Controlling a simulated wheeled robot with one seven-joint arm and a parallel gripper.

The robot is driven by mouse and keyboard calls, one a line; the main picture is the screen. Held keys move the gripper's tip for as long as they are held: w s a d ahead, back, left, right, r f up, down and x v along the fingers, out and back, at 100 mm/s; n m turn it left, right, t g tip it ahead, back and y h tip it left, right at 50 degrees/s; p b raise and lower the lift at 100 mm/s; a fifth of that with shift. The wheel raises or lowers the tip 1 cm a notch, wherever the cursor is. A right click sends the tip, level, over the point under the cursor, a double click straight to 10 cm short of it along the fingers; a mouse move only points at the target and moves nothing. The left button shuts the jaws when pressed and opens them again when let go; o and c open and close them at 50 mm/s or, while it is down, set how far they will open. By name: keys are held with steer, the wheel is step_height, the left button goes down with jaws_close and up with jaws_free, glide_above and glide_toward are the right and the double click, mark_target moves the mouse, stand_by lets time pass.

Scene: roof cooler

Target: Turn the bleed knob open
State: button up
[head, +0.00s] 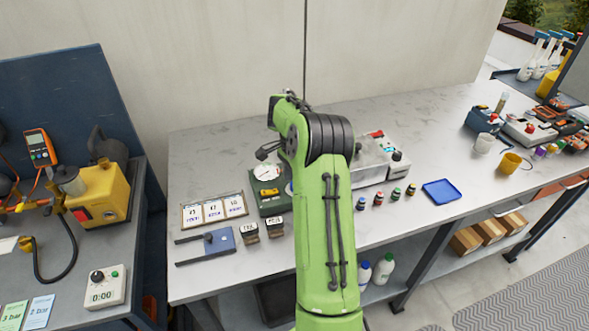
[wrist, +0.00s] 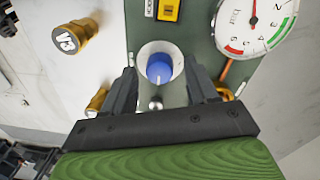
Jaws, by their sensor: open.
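The blue knob (wrist: 159,70), with a white pointer line, sits in a pale round collar (wrist: 147,55) on a green panel (wrist: 200,50) in the wrist view. I take it to be the bleed knob. My gripper (wrist: 162,82) is open, one finger on each side of the knob, with gaps visible. I cannot tell how deep the fingertips reach. A round bar gauge (wrist: 255,22) is at the panel's upper right. In the head view, the green unit with its gauge (head: 267,172) is partly behind my arm, which hides the gripper.
A brass fitting marked V3 (wrist: 66,40) and another brass fitting (wrist: 97,101) lie left of the fingers. In the head view, cards (head: 213,210), small jars (head: 378,198) and a blue tray (head: 442,191) share the bench. The bench's back left is clear.

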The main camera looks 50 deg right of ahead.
step_height(320, 180, up, 16)
steer(key=p, duration=0.5)
steer(key=shift+w+f, duration=0.25)
steer(key=shift+w, duration=0.1)
